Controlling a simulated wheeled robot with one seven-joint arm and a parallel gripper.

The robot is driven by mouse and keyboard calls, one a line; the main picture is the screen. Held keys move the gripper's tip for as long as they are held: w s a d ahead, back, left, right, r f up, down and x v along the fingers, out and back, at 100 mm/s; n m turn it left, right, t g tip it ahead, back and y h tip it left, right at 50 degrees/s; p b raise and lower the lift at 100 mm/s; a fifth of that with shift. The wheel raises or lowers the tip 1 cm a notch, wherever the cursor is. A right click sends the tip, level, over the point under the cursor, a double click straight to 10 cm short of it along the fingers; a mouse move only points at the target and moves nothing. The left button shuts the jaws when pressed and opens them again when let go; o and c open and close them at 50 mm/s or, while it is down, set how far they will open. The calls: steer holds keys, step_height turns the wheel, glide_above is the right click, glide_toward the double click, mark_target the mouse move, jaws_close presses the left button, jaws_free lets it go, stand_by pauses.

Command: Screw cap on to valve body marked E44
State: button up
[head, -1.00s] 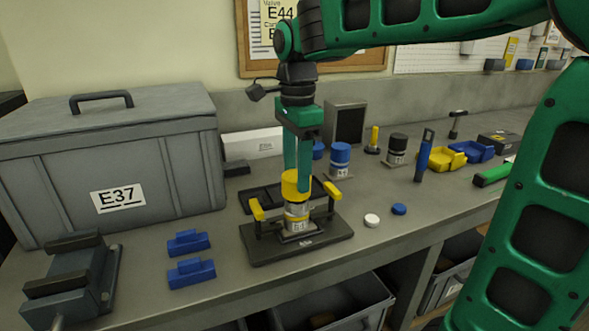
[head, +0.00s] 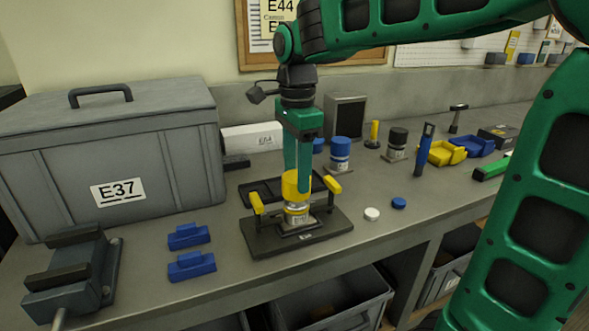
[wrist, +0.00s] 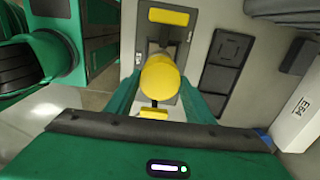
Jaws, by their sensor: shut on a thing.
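The yellow cap (head: 295,186) is between the fingers of my gripper (head: 297,184), which is shut on it. The cap sits upright on top of the valve body (head: 297,213), with no clear gap between them. The body is pale with a yellow band, and its label is too small to read. It stands in a black fixture plate (head: 270,246) with yellow-tipped clamps (head: 256,203) on both sides. In the wrist view the round yellow cap (wrist: 160,77) hides the body below.
A large grey case marked E37 (head: 110,160) stands left. Blue blocks (head: 190,266) and a dark vise (head: 70,275) are in front of it. Blue-capped (head: 340,152) and black-capped (head: 397,143) bodies stand behind right. White (head: 372,214) and blue discs (head: 399,203) lie right of the plate.

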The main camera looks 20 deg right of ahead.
steer(key=shift+f, duration=0.65)
stand_by(1.3)
steer(key=o, duration=1.1)
step_height(320, 180, up, 11)
steer(key=shift+w+f, duration=0.1)
